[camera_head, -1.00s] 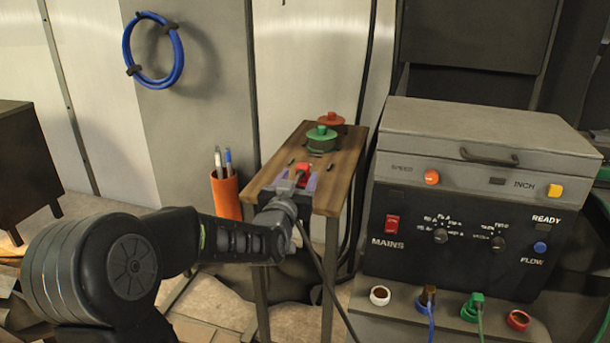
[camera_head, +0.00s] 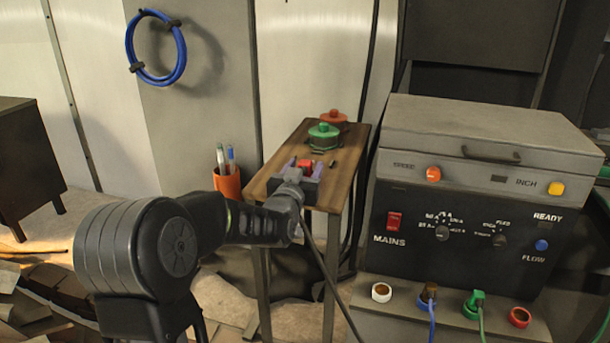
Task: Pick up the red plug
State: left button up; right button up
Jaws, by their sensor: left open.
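The red plug (camera_head: 305,167) is a small red shape low over the near part of a narrow wooden table (camera_head: 262,180). Its lower part is hidden by my left gripper (camera_head: 304,168). The gripper reaches in from the front left, with its purple-tipped fingers apart on either side of the red plug. I cannot tell whether either finger touches it. My right gripper is not in view.
A green-lidded pot (camera_head: 323,133) and a red-lidded one (camera_head: 333,116) stand farther back on the table. An orange pen cup (camera_head: 227,184) is at its left. A control box (camera_head: 462,230) with coloured sockets below stands at the right.

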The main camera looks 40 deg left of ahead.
aim_at(308, 161)
pick_arm(q)
jog(key=x, duration=0.3)
jog(key=shift+w+a, duration=0.2)
jog(key=shift+w, duration=0.1)
jog(key=shift+c, duration=0.3)
grip_shut()
dwell(0.4)
